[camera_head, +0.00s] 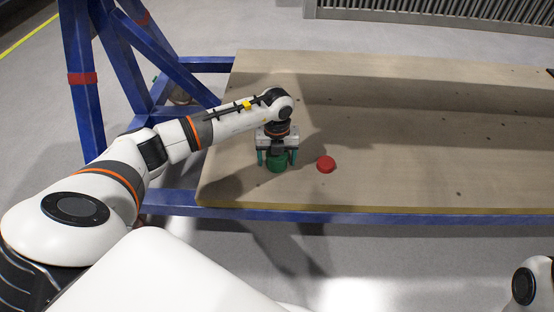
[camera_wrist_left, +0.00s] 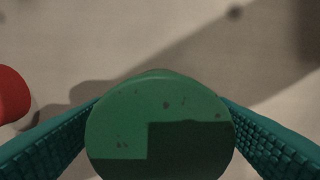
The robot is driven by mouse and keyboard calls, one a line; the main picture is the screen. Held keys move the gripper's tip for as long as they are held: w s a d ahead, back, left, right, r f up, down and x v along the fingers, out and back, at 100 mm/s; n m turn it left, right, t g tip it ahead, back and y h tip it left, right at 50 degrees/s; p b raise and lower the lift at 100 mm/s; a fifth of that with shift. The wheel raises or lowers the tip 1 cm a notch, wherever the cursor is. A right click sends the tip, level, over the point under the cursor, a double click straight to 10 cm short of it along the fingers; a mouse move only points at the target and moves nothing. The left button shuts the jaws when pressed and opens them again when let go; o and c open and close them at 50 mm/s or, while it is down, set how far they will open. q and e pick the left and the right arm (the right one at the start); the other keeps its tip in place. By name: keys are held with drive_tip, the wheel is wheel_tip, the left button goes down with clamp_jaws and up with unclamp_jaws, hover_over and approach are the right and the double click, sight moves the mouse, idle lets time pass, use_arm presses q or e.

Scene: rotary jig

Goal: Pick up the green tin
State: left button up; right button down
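The green tin (camera_head: 276,165) stands upright on the wooden board near its front left edge. My left gripper (camera_head: 277,160) is directly above it, with its two teal fingers open, one on each side of the tin. In the left wrist view the tin's round, speckled green top (camera_wrist_left: 158,112) fills the lower middle between the spread fingers (camera_wrist_left: 160,103), partly in shadow. In the head view small gaps show between the fingers and the tin. My right gripper is out of frame; only part of my right arm shows at the bottom right.
A red round tin (camera_head: 326,164) stands just right of the green one; it also shows in the left wrist view (camera_wrist_left: 10,95). The wooden board (camera_head: 420,150) is otherwise clear and sits on a blue frame (camera_head: 370,217) with blue posts at the left.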

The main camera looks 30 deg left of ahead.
use_arm(q)
drive_tip(key=c, duration=0.9)
drive_tip(key=shift+c, duration=0.2)
